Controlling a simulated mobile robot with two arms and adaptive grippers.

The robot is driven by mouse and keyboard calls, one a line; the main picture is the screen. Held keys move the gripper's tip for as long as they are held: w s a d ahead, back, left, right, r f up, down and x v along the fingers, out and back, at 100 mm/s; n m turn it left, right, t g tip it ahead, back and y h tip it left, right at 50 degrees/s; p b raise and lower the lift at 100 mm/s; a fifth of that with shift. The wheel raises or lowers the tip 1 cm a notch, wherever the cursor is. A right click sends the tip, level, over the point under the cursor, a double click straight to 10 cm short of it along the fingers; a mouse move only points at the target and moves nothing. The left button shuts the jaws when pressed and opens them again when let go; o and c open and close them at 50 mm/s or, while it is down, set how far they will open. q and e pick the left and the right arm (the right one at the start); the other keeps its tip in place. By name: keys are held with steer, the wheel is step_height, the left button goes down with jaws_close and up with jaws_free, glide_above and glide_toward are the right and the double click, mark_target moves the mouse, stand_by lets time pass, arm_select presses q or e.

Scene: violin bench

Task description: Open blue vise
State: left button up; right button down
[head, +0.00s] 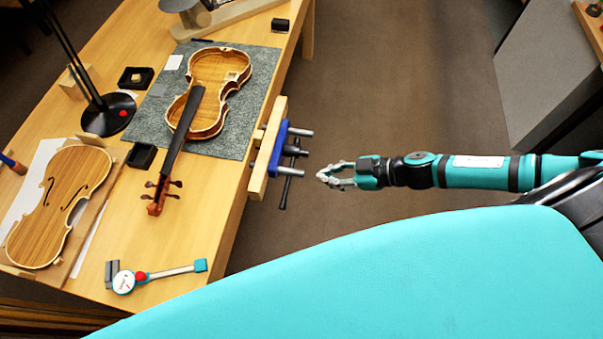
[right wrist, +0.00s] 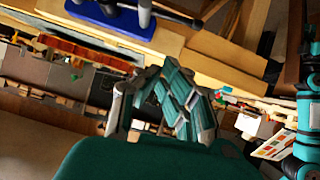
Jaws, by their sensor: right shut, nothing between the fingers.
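The blue vise (head: 278,148) is mounted on the right edge of the workbench, with a wooden jaw (head: 267,150) against the bench side. Its metal rods and screw stick out to the right, and a dark handle bar (head: 286,190) hangs across the screw's end. My right gripper (head: 321,176) is shut and empty, a short way right of the handle and apart from it. In the right wrist view its fingers (right wrist: 160,73) meet below the blue vise body (right wrist: 115,18), which is partly cut off at the top. My left gripper is in neither view.
On the workbench (head: 215,215) lie an open violin body (head: 207,110) on a grey mat (head: 240,140), a violin top plate (head: 58,205), a dial gauge (head: 124,282) and a lamp base (head: 108,113). Open floor (head: 400,90) lies right of the bench. A grey cabinet (head: 550,70) stands far right.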

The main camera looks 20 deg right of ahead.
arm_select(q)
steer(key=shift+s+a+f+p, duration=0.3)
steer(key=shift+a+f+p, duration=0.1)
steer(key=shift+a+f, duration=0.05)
arm_select(e)
steer(key=d+f+x, duration=0.1)
steer(key=f+x, duration=0.1)
steer(key=x, duration=1.1)
steer(key=shift+s+d, duration=0.15)
steer(key=shift+s, duration=0.2)
steer(key=shift+f, duration=0.1)
